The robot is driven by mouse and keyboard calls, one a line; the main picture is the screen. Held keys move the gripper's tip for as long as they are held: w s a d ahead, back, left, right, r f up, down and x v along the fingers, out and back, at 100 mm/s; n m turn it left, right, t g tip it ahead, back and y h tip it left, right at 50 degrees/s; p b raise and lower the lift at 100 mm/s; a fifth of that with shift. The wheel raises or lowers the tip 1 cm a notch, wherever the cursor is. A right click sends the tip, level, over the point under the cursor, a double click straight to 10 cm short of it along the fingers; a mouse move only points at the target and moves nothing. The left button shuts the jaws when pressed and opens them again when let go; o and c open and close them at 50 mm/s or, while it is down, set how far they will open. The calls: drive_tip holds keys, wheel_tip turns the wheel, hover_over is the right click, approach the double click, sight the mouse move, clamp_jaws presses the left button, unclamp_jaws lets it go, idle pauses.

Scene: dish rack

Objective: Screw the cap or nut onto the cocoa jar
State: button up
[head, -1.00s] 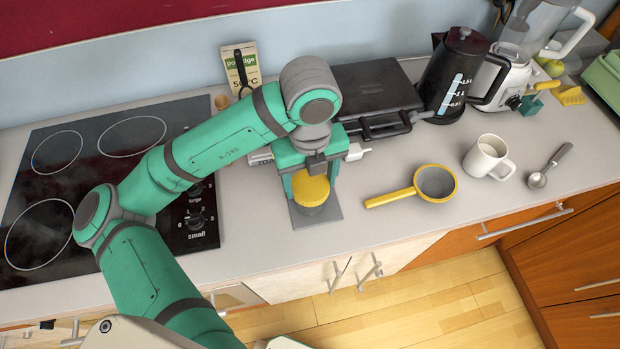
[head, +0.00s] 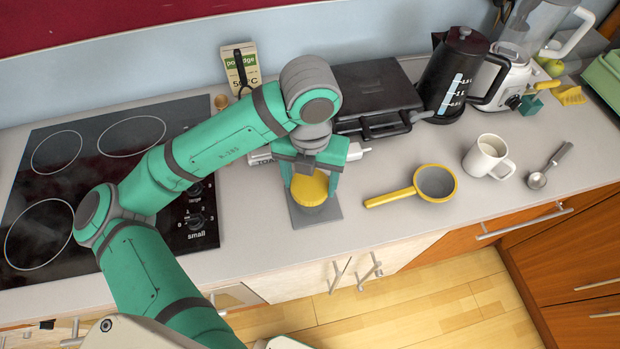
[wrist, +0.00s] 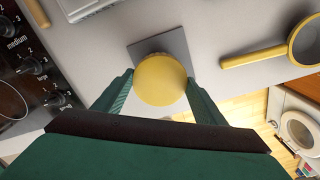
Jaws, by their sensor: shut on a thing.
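A yellow cap (head: 310,187) sits on top of the cocoa jar, which stands on a grey square mat (head: 328,214) on the counter. In the wrist view the cap (wrist: 160,80) is a round yellow disc between the two fingers. My gripper (head: 310,190) points down from above and is shut on the cap, with one finger on each side. The jar's body is mostly hidden beneath the cap and fingers. I cannot tell how far the cap is threaded.
A yellow-handled strainer (head: 436,183), a white mug (head: 488,157) and a metal scoop (head: 540,178) lie to the right. A black grill (head: 375,90) and a kettle (head: 455,70) stand behind. The hob (head: 95,190) is at left. The counter's front edge is close.

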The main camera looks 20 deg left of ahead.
drive_tip(key=shift+m, duration=0.3)
drive_tip(key=m, duration=0.4)
idle(0.3)
drive_tip(key=shift+f, duration=0.1)
drive_tip(key=m, duration=0.5)
drive_tip(key=o, duration=1.2)
drive_tip(key=shift+r, duration=2.6)
